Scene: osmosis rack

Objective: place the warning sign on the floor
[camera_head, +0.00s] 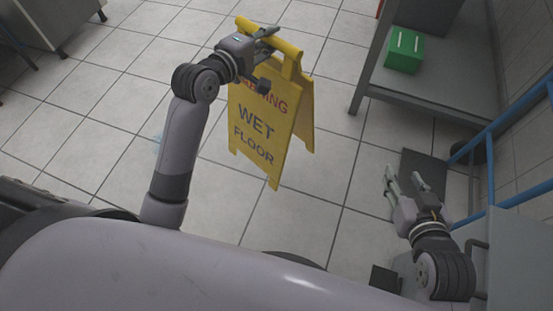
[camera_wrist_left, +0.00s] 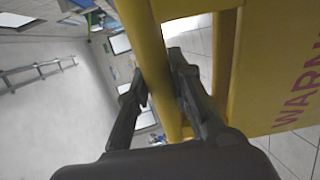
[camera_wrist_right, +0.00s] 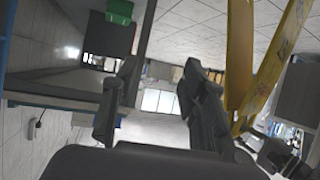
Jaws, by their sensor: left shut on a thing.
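The yellow warning sign (camera_head: 258,132) reads "WET FLOOR" and stands upright with its two panels spread apart. In the head view I cannot tell whether its feet touch the tiled floor. My left gripper (camera_head: 267,58) is at the top of the sign. In the left wrist view its fingers (camera_wrist_left: 160,95) are closed around the sign's yellow top bar (camera_wrist_left: 148,50). My right gripper (camera_head: 405,180) is open and empty, low at the right, apart from the sign. The right wrist view shows its spread fingers, with part of the yellow sign (camera_wrist_right: 243,60) behind them.
A grey metal table (camera_head: 430,92) with a green box (camera_head: 404,50) on it stands right of the sign. A blue rail frame (camera_head: 500,125) is near my right arm. Bare tiled floor (camera_head: 110,110) lies left of the sign. A metal cabinet (camera_head: 52,18) is at the upper left.

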